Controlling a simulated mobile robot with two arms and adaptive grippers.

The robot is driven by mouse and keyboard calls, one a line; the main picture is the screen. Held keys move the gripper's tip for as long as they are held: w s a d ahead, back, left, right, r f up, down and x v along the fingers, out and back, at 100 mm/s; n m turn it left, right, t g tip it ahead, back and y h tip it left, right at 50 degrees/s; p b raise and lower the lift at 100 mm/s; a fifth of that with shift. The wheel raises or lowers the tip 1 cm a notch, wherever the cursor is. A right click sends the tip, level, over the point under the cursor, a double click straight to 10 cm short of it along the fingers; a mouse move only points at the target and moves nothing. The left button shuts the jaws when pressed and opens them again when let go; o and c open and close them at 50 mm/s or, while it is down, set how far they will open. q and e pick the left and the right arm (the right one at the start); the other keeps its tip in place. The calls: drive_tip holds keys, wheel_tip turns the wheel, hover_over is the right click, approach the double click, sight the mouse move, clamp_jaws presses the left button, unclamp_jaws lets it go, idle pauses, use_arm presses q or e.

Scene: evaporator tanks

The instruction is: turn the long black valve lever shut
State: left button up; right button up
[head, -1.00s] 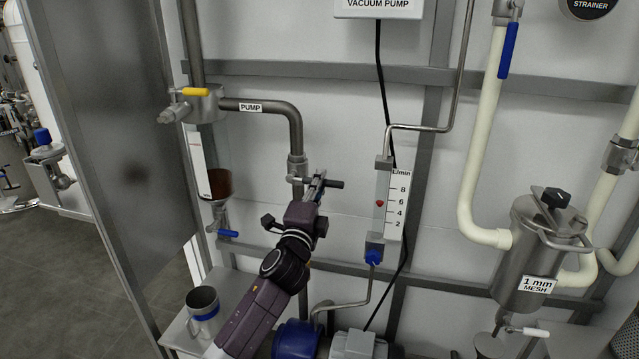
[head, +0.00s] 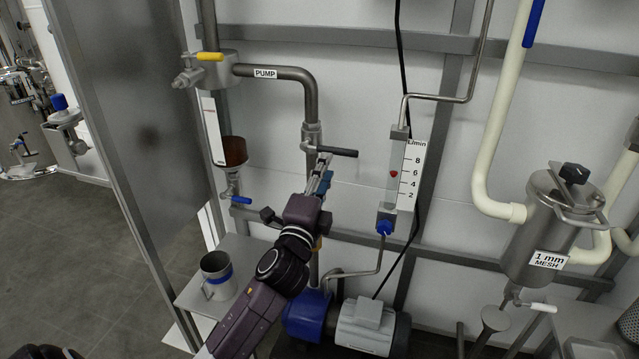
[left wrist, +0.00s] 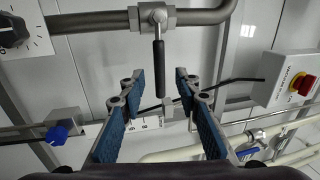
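The long black valve lever (head: 338,152) points right from a steel valve (head: 311,146) on the vertical pipe under the PUMP label, so it lies across the pipe. My left gripper (head: 324,172) is just below and in front of the lever in the head view. In the left wrist view the lever (left wrist: 159,68) hangs down the picture from its valve, in the gap between the open blue-padded fingers of the left gripper (left wrist: 158,78). No contact shows; its depth relative to the fingertips is hard to tell. My right gripper is out of view.
A flowmeter (head: 397,170) stands right of the lever, with a strainer (head: 550,225) farther right. A small blue-handled valve (head: 240,199) is left of the gripper. A steel mug (head: 217,275) and a blue-and-grey pump (head: 365,325) are below.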

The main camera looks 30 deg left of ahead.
use_arm(q)
drive_tip(key=shift+v, duration=2.25)
